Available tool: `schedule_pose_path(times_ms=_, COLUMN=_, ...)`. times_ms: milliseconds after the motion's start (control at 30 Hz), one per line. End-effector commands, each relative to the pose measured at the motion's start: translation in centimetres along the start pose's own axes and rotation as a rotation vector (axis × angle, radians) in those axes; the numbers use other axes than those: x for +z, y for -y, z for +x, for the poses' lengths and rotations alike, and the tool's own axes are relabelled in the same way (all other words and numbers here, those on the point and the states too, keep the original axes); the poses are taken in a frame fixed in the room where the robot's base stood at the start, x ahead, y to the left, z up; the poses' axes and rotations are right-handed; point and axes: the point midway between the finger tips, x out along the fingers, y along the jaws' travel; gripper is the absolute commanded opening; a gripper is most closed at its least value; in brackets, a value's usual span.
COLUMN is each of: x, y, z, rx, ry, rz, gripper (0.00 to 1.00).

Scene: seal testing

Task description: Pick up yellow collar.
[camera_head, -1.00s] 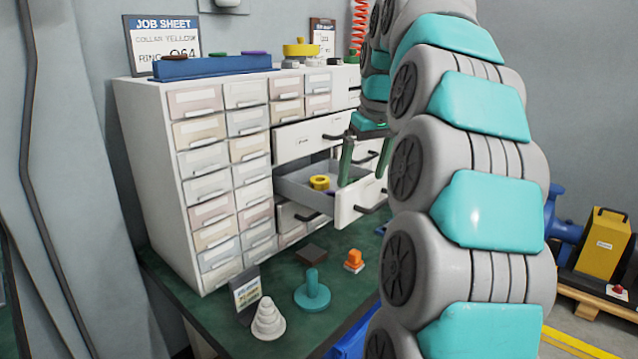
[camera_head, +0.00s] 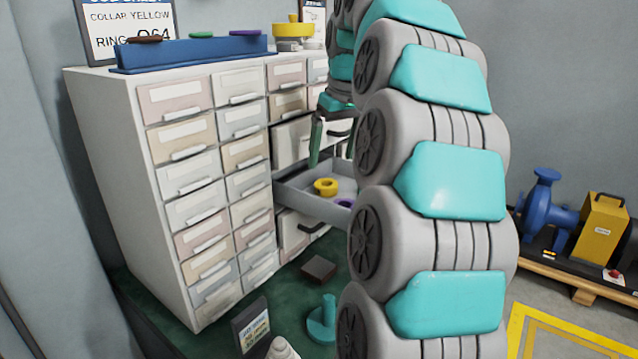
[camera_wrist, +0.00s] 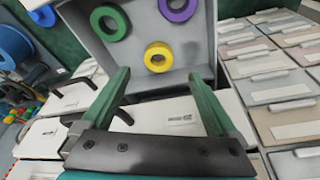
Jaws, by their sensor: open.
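The yellow collar (camera_head: 326,187) is a thick ring lying in an open grey drawer (camera_head: 296,195) of the white cabinet. In the wrist view the yellow collar (camera_wrist: 158,57) lies between and beyond my fingertips, apart from them. A green ring (camera_wrist: 110,23) and a purple ring (camera_wrist: 178,8) lie in the same drawer. My gripper (camera_wrist: 162,85) is open and empty, with its two green fingers spread toward the drawer. In the head view my gripper (camera_head: 322,150) is above the drawer, and my arm hides the drawer's right part.
Closed small drawers (camera_head: 187,173) fill the cabinet's left face. A job sheet (camera_head: 127,27) reads collar yellow, ring 064. A teal post (camera_head: 322,320) and a dark block (camera_head: 319,268) stand on the green bench.

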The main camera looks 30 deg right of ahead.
Motion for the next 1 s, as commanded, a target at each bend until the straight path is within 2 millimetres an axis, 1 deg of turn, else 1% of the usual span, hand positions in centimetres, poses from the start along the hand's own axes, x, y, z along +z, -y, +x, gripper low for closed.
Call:
schedule_pose_path(times_ms=200, x=0.1, y=0.0, z=1.8, rx=-0.002, ry=0.004, rz=0.0, gripper=0.94)
schedule_pose_path(times_ms=467, x=-0.1, y=-0.1, z=3.3, rx=-0.001, ry=0.002, rz=0.0, gripper=0.94)
schedule_pose_path(times_ms=700, x=-0.4, y=-0.2, z=6.5, rx=-0.002, ry=0.005, rz=0.001, gripper=0.94)
schedule_pose_path(times_ms=800, x=-0.4, y=-0.2, z=7.4, rx=-0.001, ry=0.002, rz=0.001, gripper=0.94)
schedule_pose_path(times_ms=1000, x=-0.5, y=-0.2, z=7.5, rx=-0.001, ry=0.001, rz=0.001, gripper=0.94)
